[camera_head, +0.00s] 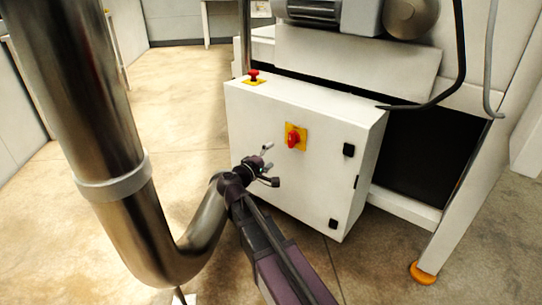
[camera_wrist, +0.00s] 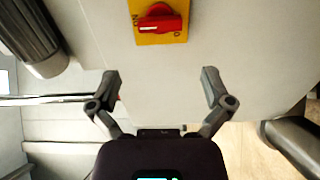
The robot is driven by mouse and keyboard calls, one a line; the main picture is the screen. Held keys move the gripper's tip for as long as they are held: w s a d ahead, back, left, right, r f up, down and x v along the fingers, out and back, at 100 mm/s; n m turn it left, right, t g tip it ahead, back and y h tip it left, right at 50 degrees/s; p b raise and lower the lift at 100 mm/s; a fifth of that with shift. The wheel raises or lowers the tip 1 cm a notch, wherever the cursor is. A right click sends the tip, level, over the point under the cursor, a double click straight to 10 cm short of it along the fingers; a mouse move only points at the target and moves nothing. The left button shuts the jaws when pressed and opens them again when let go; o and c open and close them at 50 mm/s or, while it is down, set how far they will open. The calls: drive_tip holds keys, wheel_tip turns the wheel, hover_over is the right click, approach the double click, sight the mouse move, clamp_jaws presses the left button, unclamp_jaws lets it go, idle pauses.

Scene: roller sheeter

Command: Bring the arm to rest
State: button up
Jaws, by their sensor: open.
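My gripper (camera_head: 267,165) is open and empty in front of the white control cabinet (camera_head: 248,115), below and left of its red rotary switch. In the wrist view my gripper (camera_wrist: 162,88) shows its two fingers spread wide, with nothing between them but the pale cabinet face (camera_wrist: 230,40). The red rotary switch (camera_head: 292,138) sits on a yellow plate on the cabinet front. In the wrist view the switch (camera_wrist: 160,22) is at the top centre, beyond the fingertips and apart from them. Its handle lies crosswise in that view.
A red emergency stop button (camera_head: 253,75) stands on the cabinet top. A large metal pipe (camera_head: 90,100) fills the left of the head view. A motor (camera_head: 340,15), a dark hose (camera_head: 440,95) and a machine leg (camera_head: 460,200) are at the right. Open floor (camera_head: 180,80) lies behind.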

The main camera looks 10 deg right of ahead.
drive_tip(key=s+d+f+m+g+y+p, duration=0.3)
drive_tip(key=s+d+f+m+g, duration=0.2)
drive_tip(key=s+d+f+g, duration=0.4)
drive_tip(key=s+f+m+g+y+p, duration=0.3)
drive_tip(key=s+f+m+g+y, duration=0.1)
drive_tip(key=s+y, duration=0.7)
wheel_tip(320, 180, up, 38)
drive_tip(key=h+p, duration=0.1)
drive_tip(key=p, duration=3.7)
drive_tip(key=shift+s+a+r, duration=0.25)
drive_tip(key=shift+s+a, duration=0.2)
drive_tip(key=c, duration=0.6)
drive_tip(key=shift+d, duration=0.1)
